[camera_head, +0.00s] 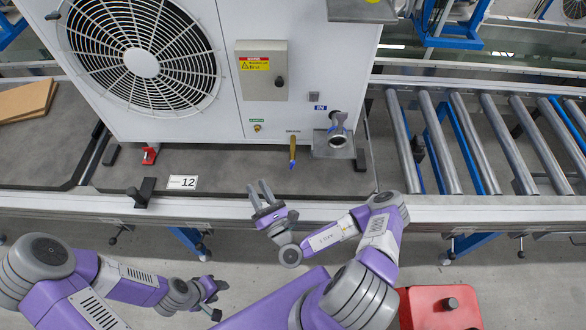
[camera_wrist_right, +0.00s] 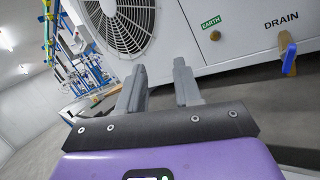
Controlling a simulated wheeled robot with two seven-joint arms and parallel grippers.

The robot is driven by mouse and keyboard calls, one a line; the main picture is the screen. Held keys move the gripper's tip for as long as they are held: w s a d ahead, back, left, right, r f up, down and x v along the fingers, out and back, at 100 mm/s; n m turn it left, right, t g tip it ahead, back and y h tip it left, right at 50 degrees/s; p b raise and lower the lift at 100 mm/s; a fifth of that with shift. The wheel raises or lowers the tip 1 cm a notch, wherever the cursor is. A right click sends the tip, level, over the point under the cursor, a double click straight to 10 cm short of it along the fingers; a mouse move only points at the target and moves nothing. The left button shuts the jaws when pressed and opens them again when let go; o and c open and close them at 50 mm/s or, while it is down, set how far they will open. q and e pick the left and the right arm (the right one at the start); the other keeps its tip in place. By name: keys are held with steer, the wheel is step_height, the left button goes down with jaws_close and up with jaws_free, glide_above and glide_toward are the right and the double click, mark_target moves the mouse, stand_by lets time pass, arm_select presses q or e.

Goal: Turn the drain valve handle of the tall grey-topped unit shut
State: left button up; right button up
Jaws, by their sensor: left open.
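The unit (camera_head: 215,115) is a white cabinet with a large fan, also in the right wrist view (camera_wrist_right: 220,45). Its drain valve (camera_head: 293,145) is a brass-coloured fitting low on the front, with blue at its lower end. In the right wrist view the blue handle (camera_wrist_right: 287,50) shows at the right, beside the DRAIN label. My right gripper (camera_head: 259,190) is open and empty, in front of the unit, lower left of the valve and apart from it. Its two fingers (camera_wrist_right: 160,68) show apart in the wrist view. My left gripper (camera_head: 219,299) is open and empty, low in front of the bench.
A metal pipe fitting (camera_head: 338,130) sticks out right of the valve. A grey control box (camera_head: 262,70) is above it. A black clamp (camera_head: 143,192) and a number 12 plate (camera_head: 183,182) sit on the bench at left. A roller conveyor (camera_head: 455,140) runs right.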

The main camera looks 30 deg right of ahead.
mark_target(292, 167)
steer(key=s+d+f+m+g+h, duration=0.1)
steer(key=d+f+m+g+h, duration=0.5)
steer(key=d+h, duration=0.45)
steer(key=shift+y, duration=0.45)
steer(key=b+x, duration=0.2)
steer(key=x, duration=0.4)
steer(key=shift+d+f, duration=0.1)
steer(key=shift+f, duration=0.05)
steer(key=shift+w+d, duration=0.3)
steer(key=shift+w, duration=0.2)
jaws_close()
